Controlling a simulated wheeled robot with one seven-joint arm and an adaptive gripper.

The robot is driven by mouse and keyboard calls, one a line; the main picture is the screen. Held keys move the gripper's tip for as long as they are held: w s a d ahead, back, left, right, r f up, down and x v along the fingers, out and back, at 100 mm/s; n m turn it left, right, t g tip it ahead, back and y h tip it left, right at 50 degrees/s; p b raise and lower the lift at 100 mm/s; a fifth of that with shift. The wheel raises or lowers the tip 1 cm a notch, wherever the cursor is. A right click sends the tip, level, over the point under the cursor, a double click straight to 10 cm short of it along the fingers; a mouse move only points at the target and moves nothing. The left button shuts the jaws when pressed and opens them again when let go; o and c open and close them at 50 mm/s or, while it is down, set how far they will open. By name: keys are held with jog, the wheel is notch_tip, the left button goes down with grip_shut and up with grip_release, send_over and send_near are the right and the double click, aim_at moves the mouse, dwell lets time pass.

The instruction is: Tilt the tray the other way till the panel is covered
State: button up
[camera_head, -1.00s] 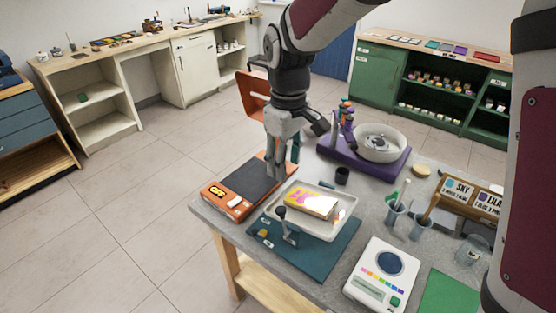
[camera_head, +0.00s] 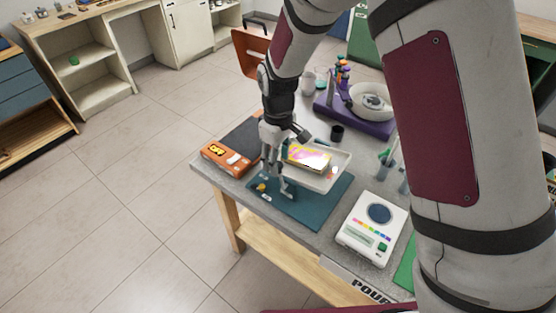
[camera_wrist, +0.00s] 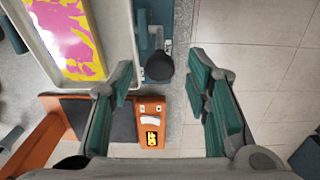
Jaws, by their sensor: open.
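The white tray (camera_head: 341,170) sits on a teal base (camera_head: 318,210). In it lies a panel (camera_head: 308,157) with pink and yellow paint; the wrist view shows the panel (camera_wrist: 72,38) with both colours in patches. A grey lever (camera_head: 286,189) stands at the tray's near left side. In the wrist view a round black knob (camera_wrist: 159,66) shows beside the tray. My gripper (camera_head: 276,168) is open and low at the tray's left side. In the wrist view the knob appears between its fingers (camera_wrist: 168,80), nearer the left one; I cannot tell whether they touch it.
An orange device (camera_head: 226,159) with a dark top stands left of the tray. A white device with coloured buttons (camera_head: 372,226) is at the right front. A purple stand with a white bowl (camera_head: 372,101) and a dark cup (camera_head: 337,132) are behind. The table's front edge is close.

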jog(key=shift+f, duration=0.5)
grip_shut()
